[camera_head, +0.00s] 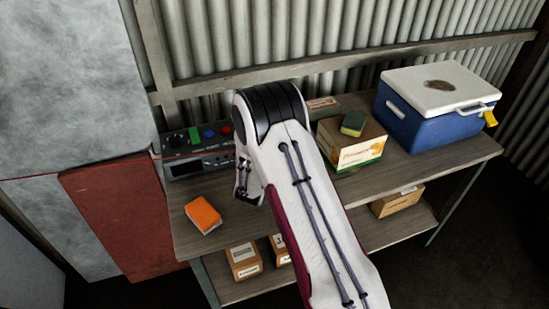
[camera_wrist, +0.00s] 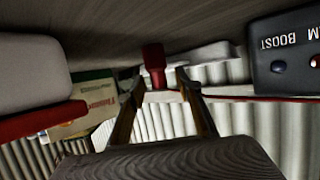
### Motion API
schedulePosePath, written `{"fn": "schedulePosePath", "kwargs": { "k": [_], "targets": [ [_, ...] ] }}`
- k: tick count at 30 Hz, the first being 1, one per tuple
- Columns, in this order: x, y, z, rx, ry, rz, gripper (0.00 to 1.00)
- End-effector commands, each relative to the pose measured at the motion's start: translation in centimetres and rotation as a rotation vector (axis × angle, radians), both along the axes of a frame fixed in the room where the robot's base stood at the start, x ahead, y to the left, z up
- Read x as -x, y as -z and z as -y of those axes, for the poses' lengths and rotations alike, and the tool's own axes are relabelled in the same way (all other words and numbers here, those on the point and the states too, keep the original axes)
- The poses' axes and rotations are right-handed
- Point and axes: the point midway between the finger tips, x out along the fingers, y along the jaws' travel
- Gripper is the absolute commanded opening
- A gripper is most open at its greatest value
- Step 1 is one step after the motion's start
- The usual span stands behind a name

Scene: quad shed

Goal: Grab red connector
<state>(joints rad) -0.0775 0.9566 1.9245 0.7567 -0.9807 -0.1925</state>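The red connector (camera_wrist: 154,64) shows in the wrist view, upright in the picture, just at the gap between my fingertips. My gripper (camera_wrist: 159,76) is open, with one finger to the left of the connector and one to the right. I see no clear contact between the fingers and the connector. In the head view my own arm covers the middle of the bench, and I cannot make out the connector there.
A dark control box (camera_head: 198,150) with coloured knobs stands at the back left of the bench (camera_head: 190,236). An orange sponge (camera_head: 203,214) lies in front of it. A carton (camera_head: 352,153) bearing a green-and-yellow sponge (camera_head: 353,123) and a blue cooler (camera_head: 422,133) stand to the right.

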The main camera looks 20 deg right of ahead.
Motion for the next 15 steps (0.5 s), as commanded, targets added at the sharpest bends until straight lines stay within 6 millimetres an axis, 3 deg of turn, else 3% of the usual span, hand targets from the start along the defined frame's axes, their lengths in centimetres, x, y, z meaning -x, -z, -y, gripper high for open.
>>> {"fn": "schedulePosePath", "kwargs": {
  "k": [11,15],
  "targets": [
    [0.04,0.02,0.00,-0.001,0.000,-0.001,0.35],
    [0.04,0.02,-0.01,-0.001,0.000,-0.001,0.01]
  ]
}}
